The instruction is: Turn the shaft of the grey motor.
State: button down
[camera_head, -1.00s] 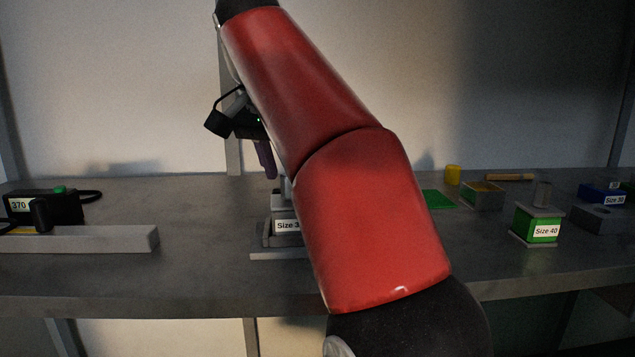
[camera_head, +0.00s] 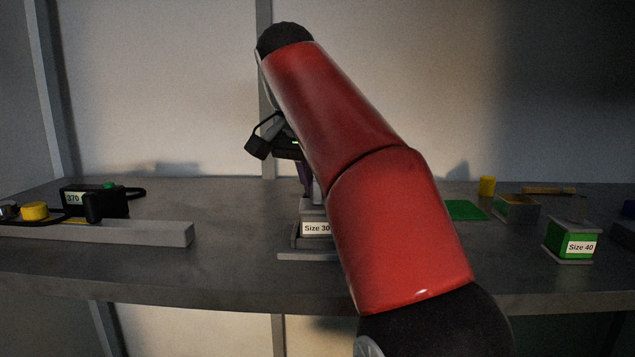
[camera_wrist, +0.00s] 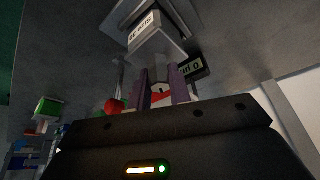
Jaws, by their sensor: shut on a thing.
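The grey motor (camera_head: 312,243), labelled "Size 30", stands on the bench near the middle of the head view, partly hidden by my arm. In the wrist view the motor (camera_wrist: 160,35) shows upside down beyond the fingers. My gripper (camera_head: 305,182) is just above the motor, its purple fingers pointing down. In the wrist view the fingers (camera_wrist: 161,90) are shut on the motor's shaft, which is mostly hidden. A small white and red piece (camera_wrist: 160,94) shows between them; I cannot tell what it is.
A black box (camera_head: 95,202) reading 370, with a green button, and a long grey bar (camera_head: 150,234) are at left. A green "Size 40" block (camera_head: 570,240), an open box (camera_head: 516,208), a green pad (camera_head: 466,210) and a yellow cylinder (camera_head: 487,186) are at right.

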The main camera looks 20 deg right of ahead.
jog(key=shift+n, duration=0.3)
jog(key=n, duration=0.2)
jog(key=n+t+y, duration=0.1)
jog(key=n, duration=0.1)
jog(key=shift+y, duration=0.3)
jog(key=n+y, duration=0.1)
jog(key=n, duration=0.3)
jog(key=shift+n+y, duration=0.4)
jog(key=n+y, duration=0.1)
jog(key=n, duration=0.3)
jog(key=shift+n+y, duration=0.3)
jog(key=shift+y, duration=0.1)
jog(key=shift+n+g+y, duration=0.4)
jog(key=shift+n+y, duration=0.2)
jog(key=shift+n, duration=1.2)
jog(key=c, duration=1.3)
grip_release()
